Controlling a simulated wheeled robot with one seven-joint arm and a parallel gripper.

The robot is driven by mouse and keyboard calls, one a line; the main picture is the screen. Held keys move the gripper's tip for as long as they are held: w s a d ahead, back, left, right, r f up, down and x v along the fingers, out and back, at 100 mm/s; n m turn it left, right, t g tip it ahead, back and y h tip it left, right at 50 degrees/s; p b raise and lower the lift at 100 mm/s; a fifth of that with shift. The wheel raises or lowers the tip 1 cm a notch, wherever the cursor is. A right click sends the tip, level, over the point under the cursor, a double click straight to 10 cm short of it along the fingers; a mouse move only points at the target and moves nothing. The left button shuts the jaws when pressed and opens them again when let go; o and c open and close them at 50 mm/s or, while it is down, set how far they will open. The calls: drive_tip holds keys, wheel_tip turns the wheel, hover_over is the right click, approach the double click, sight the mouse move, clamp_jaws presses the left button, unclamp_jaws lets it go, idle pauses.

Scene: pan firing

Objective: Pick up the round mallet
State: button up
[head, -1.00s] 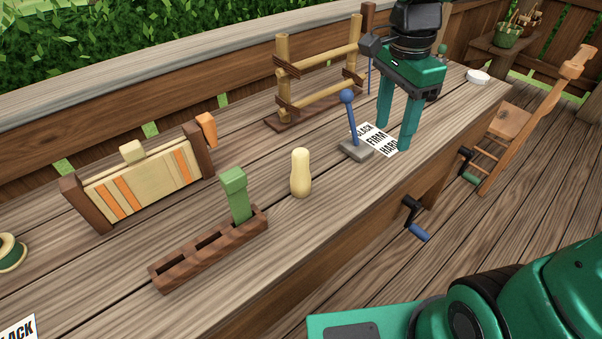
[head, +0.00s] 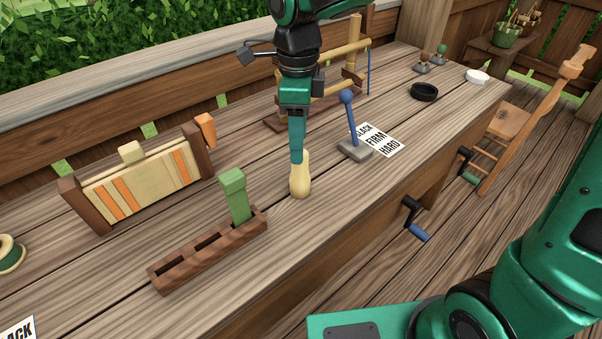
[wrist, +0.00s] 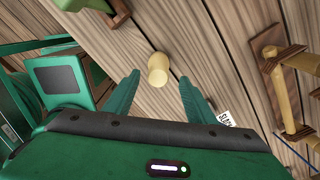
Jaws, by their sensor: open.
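The round mallet (head: 300,182), a cream, pear-shaped piece, stands upright on the wooden bench in the middle of the head view. My gripper (head: 297,158) is over it, pointing down, and one finger hides the mallet's top. In the wrist view, the round mallet (wrist: 158,66) shows centred in the gap at the fingertips of my gripper (wrist: 160,79). The fingers are apart, with a gap on each side of it. I cannot tell how far the tips reach down beside it. The gripper holds nothing.
A dark wooden rack (head: 208,252) with a green block (head: 235,196) stands close on the left. A grey-based blue lever (head: 350,125) and a printed card (head: 384,143) are on the right. A bamboo frame (head: 352,75) stands behind my gripper.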

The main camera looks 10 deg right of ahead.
sight(300, 173)
drive_tip(key=shift+d+f, duration=0.15)
drive_tip(key=shift+f, duration=2.6)
clamp_jaws()
